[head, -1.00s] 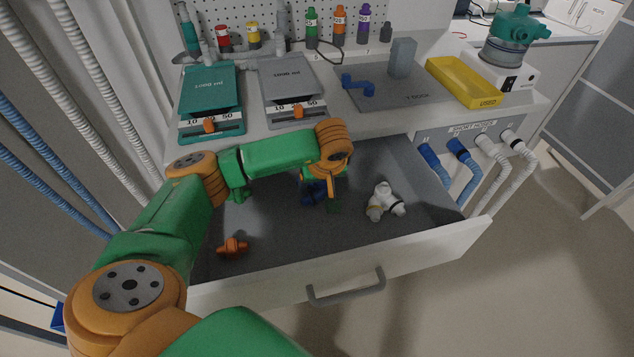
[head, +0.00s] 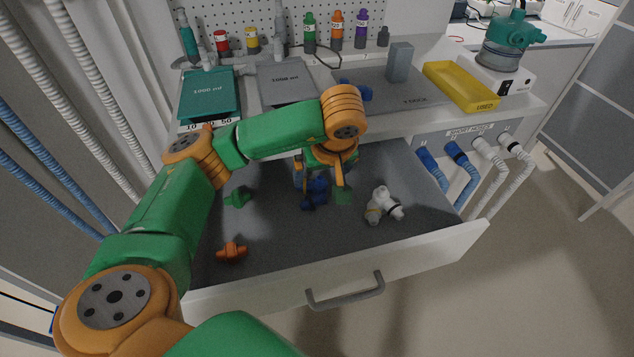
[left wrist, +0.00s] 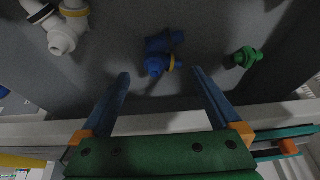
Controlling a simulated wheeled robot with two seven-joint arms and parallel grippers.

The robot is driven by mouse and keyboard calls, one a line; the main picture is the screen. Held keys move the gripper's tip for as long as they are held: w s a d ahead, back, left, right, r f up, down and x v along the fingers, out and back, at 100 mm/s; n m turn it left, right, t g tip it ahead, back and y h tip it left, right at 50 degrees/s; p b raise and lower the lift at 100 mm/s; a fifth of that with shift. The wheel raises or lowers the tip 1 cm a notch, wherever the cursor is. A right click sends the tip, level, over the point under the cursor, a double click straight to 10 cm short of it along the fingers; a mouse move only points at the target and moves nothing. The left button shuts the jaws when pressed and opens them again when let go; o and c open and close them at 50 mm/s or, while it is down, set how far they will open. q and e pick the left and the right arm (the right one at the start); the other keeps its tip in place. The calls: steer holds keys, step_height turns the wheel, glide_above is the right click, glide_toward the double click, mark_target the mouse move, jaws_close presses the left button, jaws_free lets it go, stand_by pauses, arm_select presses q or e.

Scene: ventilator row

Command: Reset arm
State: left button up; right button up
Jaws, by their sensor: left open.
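My left gripper (head: 322,180) hangs over the open drawer (head: 425,255), partly hidden by my own wrist in the head view. In the left wrist view its two dark fingers (left wrist: 161,74) stand wide apart with nothing between them. A blue fitting with a yellow ring (left wrist: 163,52) lies on the drawer floor beyond the fingertips, apart from them as far as I can tell. It also shows in the head view (head: 315,195), just below the gripper. My right gripper is not in view.
The drawer also holds a green fitting (head: 237,197), an orange fitting (head: 232,251) and a white fitting (head: 384,205). Above is a counter with a teal tray (head: 209,97), a grey tray (head: 288,80) and a yellow bin (head: 460,87). Short hoses (head: 480,160) hang right of the drawer.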

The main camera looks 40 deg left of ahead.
arm_select(q)
steer(key=shift+p+v, duration=0.5)
steer(key=shift+v, duration=1.2)
